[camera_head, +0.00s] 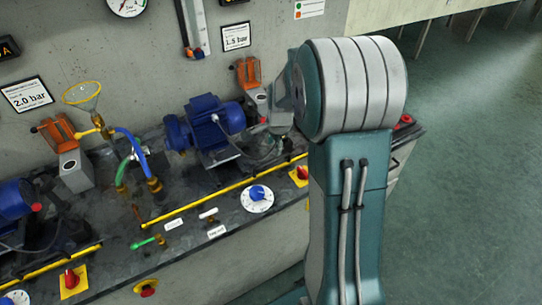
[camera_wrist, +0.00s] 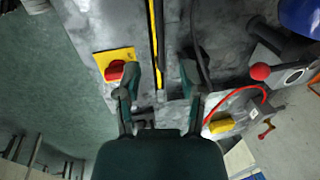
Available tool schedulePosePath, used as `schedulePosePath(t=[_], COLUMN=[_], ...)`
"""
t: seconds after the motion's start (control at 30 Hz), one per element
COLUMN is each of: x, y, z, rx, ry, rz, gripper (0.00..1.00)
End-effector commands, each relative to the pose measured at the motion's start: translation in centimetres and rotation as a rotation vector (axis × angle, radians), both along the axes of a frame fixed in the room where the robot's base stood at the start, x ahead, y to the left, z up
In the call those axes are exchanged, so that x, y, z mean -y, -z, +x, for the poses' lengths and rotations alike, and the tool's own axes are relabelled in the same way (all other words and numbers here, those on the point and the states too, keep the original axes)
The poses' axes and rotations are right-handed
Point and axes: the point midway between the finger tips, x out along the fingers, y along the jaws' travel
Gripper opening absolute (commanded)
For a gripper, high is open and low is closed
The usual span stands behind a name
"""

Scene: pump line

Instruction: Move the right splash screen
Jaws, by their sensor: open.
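The right splash screen (camera_head: 248,72) is an orange, frame-like flap. A similar left splash screen (camera_head: 57,131) stands on another grey box (camera_head: 75,171) further left. My gripper (camera_wrist: 158,75) is open and empty in the wrist view, its two fingers spread over the dark bench top with a yellow strip between them. In the head view my arm hides most of it. I cannot make out the right splash screen for sure in the wrist view.
A blue motor (camera_head: 214,127) stands left of my arm. A red knob on a yellow plate (camera_wrist: 115,66) is beside the left finger, and a red ball (camera_wrist: 260,72) is to the right. A yellow rail (camera_head: 223,188) runs along the bench. Open floor (camera_head: 480,130) lies right.

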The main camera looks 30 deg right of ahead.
Motion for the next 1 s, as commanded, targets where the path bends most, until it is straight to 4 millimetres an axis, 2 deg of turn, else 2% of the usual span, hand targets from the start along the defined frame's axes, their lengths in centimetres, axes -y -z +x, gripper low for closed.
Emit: schedulePosePath(t=[0.03,0.2,0.4,0.77,0.9,1.0], x=[0.0,-0.1,-0.1,-0.1,-0.1,-0.1], y=[1.1,4.2,6.6,7.2,7.2,7.2], z=[0.1,0.7,1.2,1.4,1.4,1.4], rx=[-0.005,-0.005,-0.002,0.001,0.001,0.001], ry=[0.000,-0.001,-0.001,-0.002,-0.002,-0.002], rz=[0.002,0.002,0.001,0.000,0.000,0.000], gripper=[0.51,0.51,0.51,0.51,0.00,0.00])
